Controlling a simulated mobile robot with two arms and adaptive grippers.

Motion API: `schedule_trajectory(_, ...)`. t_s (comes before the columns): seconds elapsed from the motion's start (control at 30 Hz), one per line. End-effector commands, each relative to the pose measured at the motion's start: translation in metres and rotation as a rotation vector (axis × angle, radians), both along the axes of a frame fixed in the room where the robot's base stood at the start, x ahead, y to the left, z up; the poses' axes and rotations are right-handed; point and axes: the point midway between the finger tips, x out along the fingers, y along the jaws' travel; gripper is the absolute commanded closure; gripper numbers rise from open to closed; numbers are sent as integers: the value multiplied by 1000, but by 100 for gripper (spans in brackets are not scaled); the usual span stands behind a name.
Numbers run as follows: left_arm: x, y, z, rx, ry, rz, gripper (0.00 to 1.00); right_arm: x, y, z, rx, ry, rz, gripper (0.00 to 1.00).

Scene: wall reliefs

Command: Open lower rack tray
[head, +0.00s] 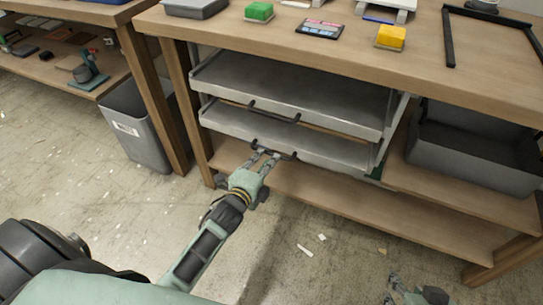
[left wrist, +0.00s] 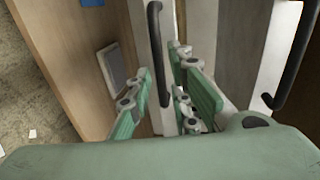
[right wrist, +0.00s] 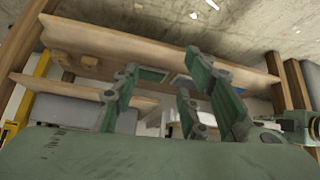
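The lower rack tray (head: 320,150) is a grey-white tray under the workbench, with a dark bar handle (head: 272,150) on its front. The upper tray (head: 300,88) sits above it with a similar handle (head: 273,111). My left gripper (head: 266,160) is open at the lower handle. In the left wrist view, that handle (left wrist: 156,45) lies between the spread fingers (left wrist: 165,95), and I see no grip on it. The upper handle (left wrist: 297,55) shows at the right there. My right gripper (head: 405,290) is low at the bottom right, open and empty between its fingers (right wrist: 160,85).
A grey bin (head: 137,125) stands left of the bench leg. A dark grey crate (head: 475,150) sits on the shelf to the right of the rack. A low wooden shelf (head: 350,198) runs beneath the trays. The floor in front is mostly clear, with small scraps.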

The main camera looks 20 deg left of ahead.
Motion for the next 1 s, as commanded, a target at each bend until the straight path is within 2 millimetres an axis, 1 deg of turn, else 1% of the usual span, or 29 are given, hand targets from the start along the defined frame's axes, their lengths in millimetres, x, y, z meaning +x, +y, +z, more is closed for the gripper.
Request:
schedule_trajectory(0.03, 7, 0, -3, 0, -1, 0, 81, 9, 3, 2, 10, -43, 4, 60)
schedule_trajectory(0.1, 16, 0, -5, 0, 0, -1, 81, 21, 7, 10, 23, -104, 8, 60)
schedule_trajectory(0.2, 27, 0, -7, -1, 0, -1, 81, 35, 12, 21, 40, -186, 14, 60)
schedule_trajectory(0.4, 41, 0, -10, 0, 1, 0, 81, 53, 19, 39, 66, -296, 22, 60)
schedule_trajectory(0.57, 45, 0, -10, -1, 2, 0, 81, 58, 21, 45, 73, -329, 24, 60)
schedule_trajectory(0.8, 45, 0, -10, -1, 2, 0, 81, 58, 22, 46, 74, -332, 24, 60)
schedule_trajectory(1.0, 45, 0, -10, -1, 2, 0, 99, 58, 21, 46, 74, -331, 24, 60)
